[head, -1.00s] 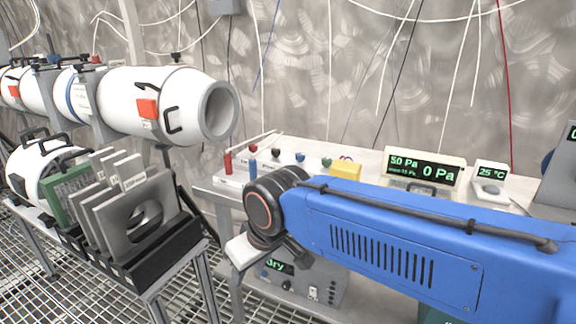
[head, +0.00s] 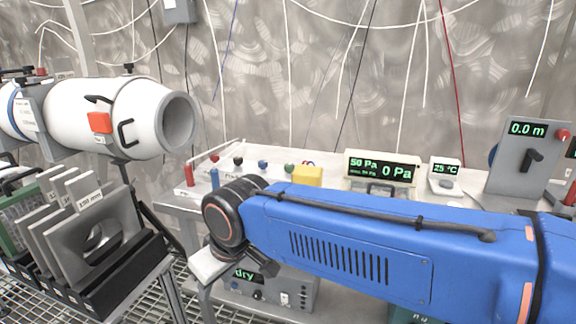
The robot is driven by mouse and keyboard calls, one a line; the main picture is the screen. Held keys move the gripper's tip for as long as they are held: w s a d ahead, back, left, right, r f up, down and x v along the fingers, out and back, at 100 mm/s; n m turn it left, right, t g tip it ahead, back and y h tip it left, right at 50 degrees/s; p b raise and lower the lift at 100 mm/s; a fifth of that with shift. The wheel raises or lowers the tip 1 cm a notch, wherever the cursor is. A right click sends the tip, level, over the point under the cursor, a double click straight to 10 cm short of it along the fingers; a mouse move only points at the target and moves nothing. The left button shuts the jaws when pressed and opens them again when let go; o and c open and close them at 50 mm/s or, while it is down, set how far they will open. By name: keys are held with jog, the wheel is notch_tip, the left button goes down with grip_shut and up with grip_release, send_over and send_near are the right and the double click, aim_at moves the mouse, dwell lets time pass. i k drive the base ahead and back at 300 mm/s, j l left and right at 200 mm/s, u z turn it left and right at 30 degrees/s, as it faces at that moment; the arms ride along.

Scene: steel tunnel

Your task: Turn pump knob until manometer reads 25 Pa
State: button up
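The manometer (head: 383,170) stands on the bench, right of centre. Its green display reads 50 Pa at top left and a large 0 Pa at right; the small line is too blurred to read. A grey box whose display reads "dry" (head: 247,276) is below the bench top, with small controls on its front, partly hidden by my arm. I cannot tell whether it is the pump, and I cannot make out the pump knob. My blue arm crosses from the right, its black joint above the grey box.
A white tunnel tube (head: 125,115) and a rack of grey plates (head: 92,240) stand at left. A yellow block (head: 307,175), a 25 °C thermometer (head: 446,168) and a 0.0 m panel (head: 520,160) are on the bench. Another display at the bottom edge is mostly hidden.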

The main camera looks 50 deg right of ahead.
aim_at(289, 167)
jog(key=k+z, duration=0.4)
jog(key=k+l+z, duration=0.25)
jog(key=k+z, duration=0.15)
jog(key=k, duration=0.1)
